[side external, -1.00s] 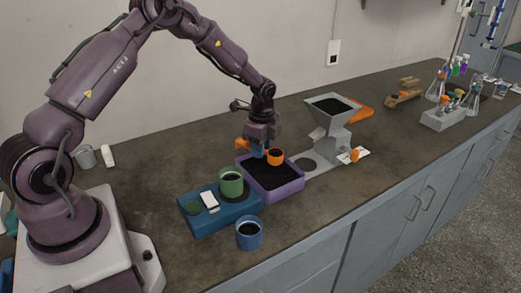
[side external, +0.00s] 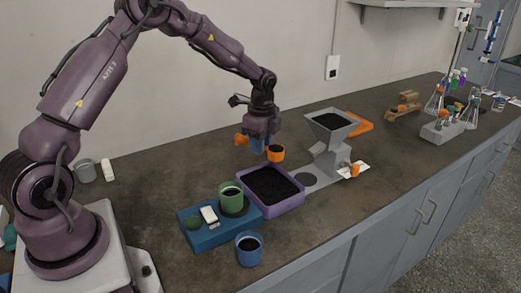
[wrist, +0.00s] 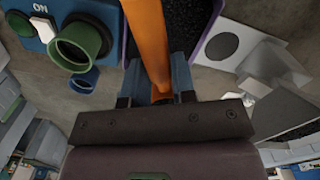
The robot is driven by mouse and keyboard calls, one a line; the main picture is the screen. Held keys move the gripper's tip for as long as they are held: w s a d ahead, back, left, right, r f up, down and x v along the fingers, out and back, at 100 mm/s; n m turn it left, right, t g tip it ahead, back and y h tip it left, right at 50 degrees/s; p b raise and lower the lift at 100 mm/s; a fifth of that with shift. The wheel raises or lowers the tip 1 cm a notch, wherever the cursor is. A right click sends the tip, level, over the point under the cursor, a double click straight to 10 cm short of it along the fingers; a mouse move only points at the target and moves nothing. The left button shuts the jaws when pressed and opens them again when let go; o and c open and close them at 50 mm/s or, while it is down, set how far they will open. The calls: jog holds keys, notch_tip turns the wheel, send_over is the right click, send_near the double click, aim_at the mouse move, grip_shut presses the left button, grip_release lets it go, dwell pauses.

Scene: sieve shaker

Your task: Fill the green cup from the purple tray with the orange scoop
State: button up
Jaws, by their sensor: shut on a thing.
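My gripper (side external: 258,147) is shut on the orange scoop (side external: 276,154) and holds it above the far part of the purple tray (side external: 278,208). The scoop's bowl looks dark inside in the side view; how full it is I cannot tell. In the wrist view the orange scoop handle (wrist: 148,40) runs between the fingers, and its bowl is out of sight. The tray holds black grains. The green cup also shows at upper left in the wrist view (wrist: 80,46).
A blue cup (side external: 249,252) with dark contents stands in front. A grey hopper machine (side external: 331,155) stands right of the tray. Bare counter lies behind the scale and tray.

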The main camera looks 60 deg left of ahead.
jog(key=shift+r, duration=1.3)
jog(key=shift+s+r, duration=0.1)
jog(key=shift+r, duration=0.05)
jog(key=s+d+n+g+y, duration=0.1)
jog(key=s+n+g+y, duration=0.2)
jog(key=s, duration=1.3)
jog(key=shift+s+d+f+n+g, duration=0.35)
jog(key=shift+n+g, duration=0.75)
jog(key=shift+n, duration=0.4)
jog(key=shift+r, duration=0.1)
jog(key=shift+w+r+g+y, duration=0.1)
jog(key=shift+r+g+y, duration=0.1)
jog(key=shift+g+y, duration=0.2)
jog(key=shift+d, duration=0.1)
jog(key=shift+w+r+g, duration=0.15)
jog(key=shift+r+g, duration=0.05)
jog(key=shift+g, duration=0.1)
